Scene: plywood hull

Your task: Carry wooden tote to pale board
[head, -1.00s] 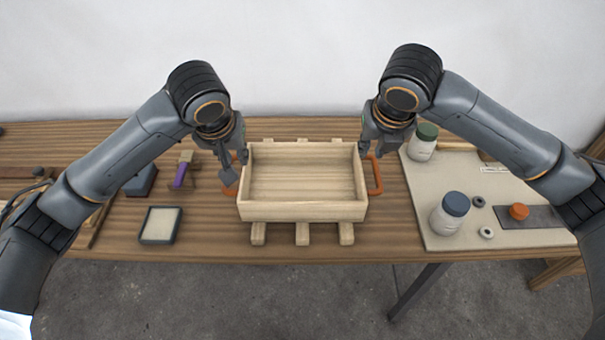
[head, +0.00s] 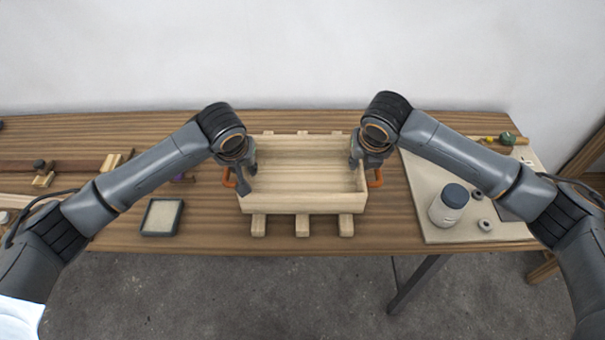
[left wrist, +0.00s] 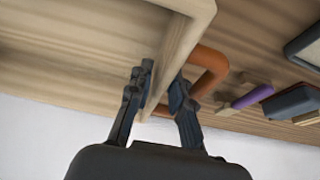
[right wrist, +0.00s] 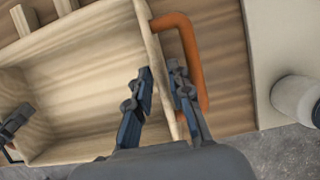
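The wooden tote (head: 300,202) is a pale, open, empty box with an orange handle on each side. It sits on wooden slats (head: 302,226) in the middle of the bench. My left gripper (head: 243,183) is open, with its fingers on either side of the left wall, as the left wrist view (left wrist: 163,85) shows. My right gripper (head: 362,172) is open, with its fingers on either side of the right wall by the orange handle (right wrist: 190,60). The pale board (head: 423,205) lies to the right of the tote, partly hidden by my right arm.
A blue-lidded jar (head: 447,207) and grey rings (head: 484,225) stand on the pale board. A framed block (head: 162,217) lies left of the tote. Dark and light wood strips lie at far left.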

